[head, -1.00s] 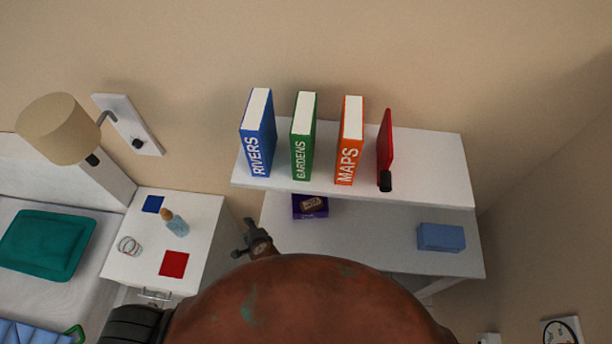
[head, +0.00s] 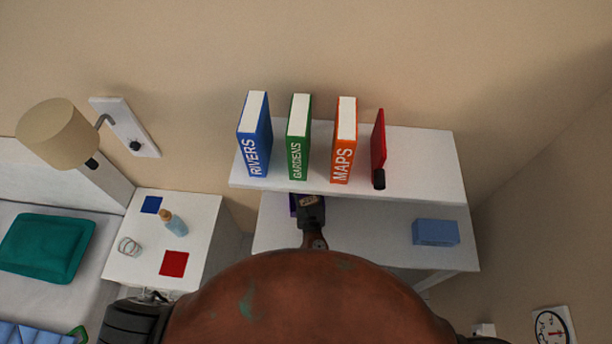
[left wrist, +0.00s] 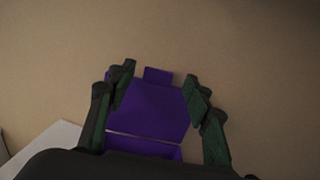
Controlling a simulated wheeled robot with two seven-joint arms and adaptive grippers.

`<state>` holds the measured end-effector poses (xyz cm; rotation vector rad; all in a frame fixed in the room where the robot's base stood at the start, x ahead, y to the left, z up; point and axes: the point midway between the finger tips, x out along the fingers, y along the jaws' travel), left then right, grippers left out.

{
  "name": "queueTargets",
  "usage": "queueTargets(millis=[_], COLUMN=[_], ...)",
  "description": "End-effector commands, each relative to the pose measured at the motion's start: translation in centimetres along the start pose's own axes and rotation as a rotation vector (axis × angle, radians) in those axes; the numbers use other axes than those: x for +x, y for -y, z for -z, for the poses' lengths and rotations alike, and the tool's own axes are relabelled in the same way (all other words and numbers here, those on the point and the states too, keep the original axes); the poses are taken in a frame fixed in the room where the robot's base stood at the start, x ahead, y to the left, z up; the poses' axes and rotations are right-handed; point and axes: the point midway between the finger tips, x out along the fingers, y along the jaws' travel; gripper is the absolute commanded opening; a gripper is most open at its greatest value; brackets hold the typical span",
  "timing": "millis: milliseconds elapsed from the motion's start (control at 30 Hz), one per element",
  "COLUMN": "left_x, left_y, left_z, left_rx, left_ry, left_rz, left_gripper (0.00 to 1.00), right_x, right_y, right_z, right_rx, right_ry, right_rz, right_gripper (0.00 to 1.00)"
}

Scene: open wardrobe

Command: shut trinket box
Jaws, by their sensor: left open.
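The purple trinket box (head: 293,205) sits on the lower white surface under the book shelf, mostly hidden in the head view behind my left gripper (head: 309,207). In the left wrist view the trinket box (left wrist: 150,108) shows as a broad purple panel with a small tab at its top edge. A thin pale line parts this panel from a lower purple strip. It looks like a raised lid. My left gripper (left wrist: 158,92) is open, with one finger on each side of the panel. I cannot tell whether the fingers touch it. My right gripper is not in view.
The white shelf (head: 420,165) above holds a blue, a green and an orange book and a thin red item (head: 378,150). A blue box (head: 436,232) stands right on the lower surface (head: 375,225), with bare surface between. A white nightstand (head: 195,205) is at left.

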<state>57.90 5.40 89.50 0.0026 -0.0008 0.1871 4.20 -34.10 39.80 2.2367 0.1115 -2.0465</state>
Motion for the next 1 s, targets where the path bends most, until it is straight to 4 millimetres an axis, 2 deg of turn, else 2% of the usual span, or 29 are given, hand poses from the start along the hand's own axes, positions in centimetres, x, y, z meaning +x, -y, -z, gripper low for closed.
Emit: queueTargets(millis=[200, 467, 1000], left_x=[1.7, 1.9, 1.8], left_y=[-0.1, -0.1, -0.1], left_z=[0.0, 0.0, 0.0], left_rx=[0.0, -0.002, -0.002], left_ry=[0.0, -0.001, -0.001], left_rz=[-0.002, -0.002, -0.002], left_gripper=[0.46, 0.46, 0.1], right_x=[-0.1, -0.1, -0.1], right_y=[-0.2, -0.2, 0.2], right_z=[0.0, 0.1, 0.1], right_rx=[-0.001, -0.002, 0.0], right_ry=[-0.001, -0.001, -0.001], right_rz=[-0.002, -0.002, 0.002], right_gripper=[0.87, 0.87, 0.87])
